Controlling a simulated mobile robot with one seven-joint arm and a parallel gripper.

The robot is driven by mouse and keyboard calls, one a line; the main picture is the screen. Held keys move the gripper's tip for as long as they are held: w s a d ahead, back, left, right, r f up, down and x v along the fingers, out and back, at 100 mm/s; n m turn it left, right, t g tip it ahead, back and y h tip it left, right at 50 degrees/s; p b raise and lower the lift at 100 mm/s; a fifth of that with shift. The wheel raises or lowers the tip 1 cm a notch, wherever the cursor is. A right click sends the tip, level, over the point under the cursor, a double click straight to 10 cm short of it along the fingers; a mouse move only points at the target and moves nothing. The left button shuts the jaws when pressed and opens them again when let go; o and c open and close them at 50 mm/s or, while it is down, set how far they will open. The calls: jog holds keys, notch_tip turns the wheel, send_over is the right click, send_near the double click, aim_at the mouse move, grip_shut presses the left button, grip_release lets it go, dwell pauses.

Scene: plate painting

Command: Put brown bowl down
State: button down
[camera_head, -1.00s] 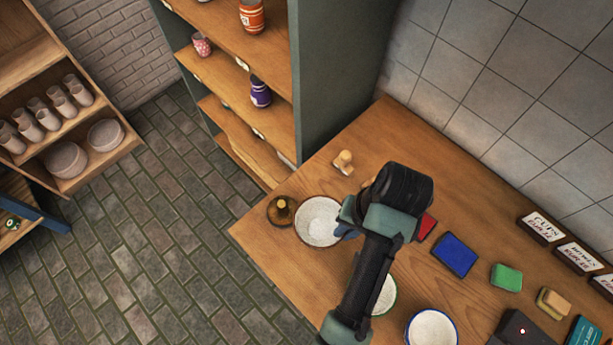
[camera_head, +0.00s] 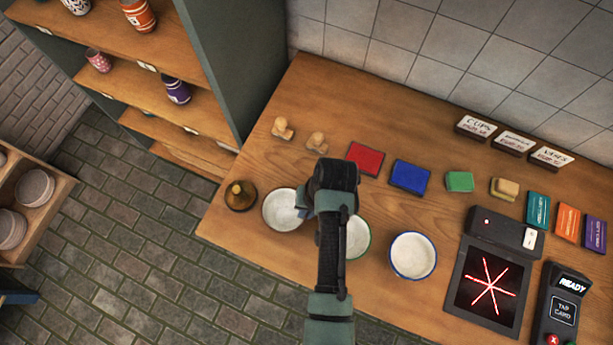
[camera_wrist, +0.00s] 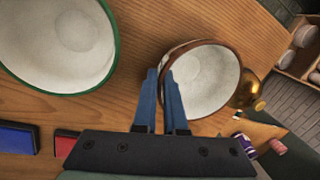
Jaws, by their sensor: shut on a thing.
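The brown-rimmed bowl (camera_head: 284,209) is white inside and sits upright at the left end of the wooden counter. It also shows in the wrist view (camera_wrist: 208,80). My gripper (camera_wrist: 166,75) is shut on its near rim, with one blue finger on each side of the wall.
A green-rimmed bowl (camera_head: 357,238) is just right of it, partly behind my arm, and a blue-rimmed bowl (camera_head: 413,256) is further right. A brass bell-like object (camera_head: 240,196) stands close on the left. Stamps (camera_head: 283,128) and ink pads (camera_head: 365,159) lie behind.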

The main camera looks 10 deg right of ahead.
jog(key=shift+f, duration=0.15)
jog(key=c, duration=1)
grip_release()
jog(key=v, duration=1.2)
jog(key=shift+r+b, duration=0.25)
jog(key=shift+b, duration=0.05)
